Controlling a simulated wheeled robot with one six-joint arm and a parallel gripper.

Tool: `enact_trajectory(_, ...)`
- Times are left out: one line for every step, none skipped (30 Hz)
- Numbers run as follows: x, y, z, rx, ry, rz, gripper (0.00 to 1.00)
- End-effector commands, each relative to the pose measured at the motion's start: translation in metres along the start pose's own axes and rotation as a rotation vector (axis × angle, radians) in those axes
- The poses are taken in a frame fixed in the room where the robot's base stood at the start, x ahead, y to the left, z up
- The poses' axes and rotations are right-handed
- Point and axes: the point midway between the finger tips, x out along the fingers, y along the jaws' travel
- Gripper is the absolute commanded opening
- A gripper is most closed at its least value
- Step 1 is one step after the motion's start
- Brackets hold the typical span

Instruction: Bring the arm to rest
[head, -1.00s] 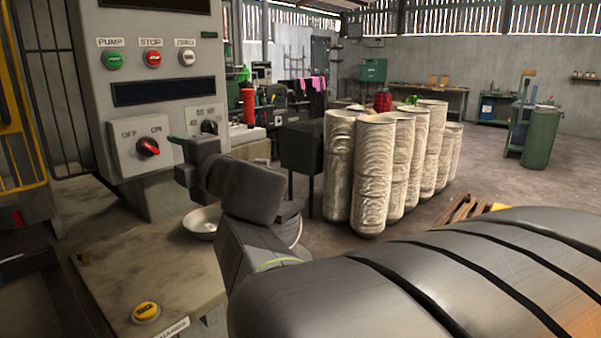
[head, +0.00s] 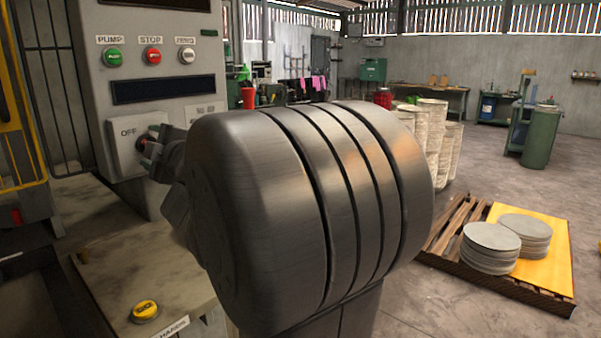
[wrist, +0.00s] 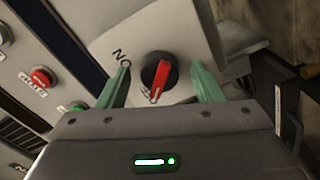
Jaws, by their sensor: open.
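My gripper (wrist: 160,90) is open in the wrist view, with its two green fingers apart. The red and black OFF/ON knob (wrist: 158,76) shows between the fingers, and I cannot tell whether they touch it. In the head view my gripper (head: 148,146) is small and partly hidden, in front of the switch box (head: 122,150) on the grey control panel. My large grey arm link (head: 260,200) fills the middle of the head view and hides much of the gripper and part of the panel.
The PUMP (head: 113,57), STOP (head: 152,55) and ZERO (head: 186,55) buttons sit above a dark display. A yellow button (head: 145,311) is on the bench in front. A pallet (head: 450,235) with stacked discs (head: 490,247) stands at right. Open floor lies beyond it.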

Motion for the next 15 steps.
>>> enact_trajectory(0.0001, 0.0031, -0.0017, 0.057, 0.0, -0.001, 0.6)
enact_trajectory(0.0002, 0.0031, -0.0017, 0.094, 0.0, -0.002, 0.6)
enact_trajectory(0.0001, 0.0031, -0.0016, 0.144, -0.001, -0.001, 0.6)
enact_trajectory(0.0001, 0.0031, -0.0016, 0.181, -0.001, -0.001, 0.6)
enact_trajectory(0.0001, 0.0029, -0.0015, 0.217, -0.001, -0.001, 0.6)
enact_trajectory(0.0, 0.0028, -0.0015, 0.266, -0.001, -0.001, 0.6)
enact_trajectory(0.0, 0.0026, -0.0016, 0.303, -0.001, -0.002, 0.6)
enact_trajectory(-0.0001, 0.0028, -0.0016, 0.341, -0.001, -0.001, 0.6)
enact_trajectory(-0.0001, 0.0029, -0.0019, 0.388, 0.0, -0.001, 0.6)
enact_trajectory(-0.0001, 0.003, -0.002, 0.425, 0.0, -0.001, 0.6)
enact_trajectory(-0.0001, 0.003, -0.0021, 0.461, 0.0, -0.001, 0.6)
enact_trajectory(-0.0002, 0.0028, -0.0021, 0.509, -0.001, -0.001, 0.6)
enact_trajectory(-0.0002, 0.0027, -0.0022, 0.545, -0.001, -0.001, 0.6)
enact_trajectory(-0.0002, 0.0025, -0.0023, 0.581, -0.001, -0.002, 0.6)
enact_trajectory(-0.0001, 0.0026, -0.0024, 0.63, -0.001, -0.001, 0.6)
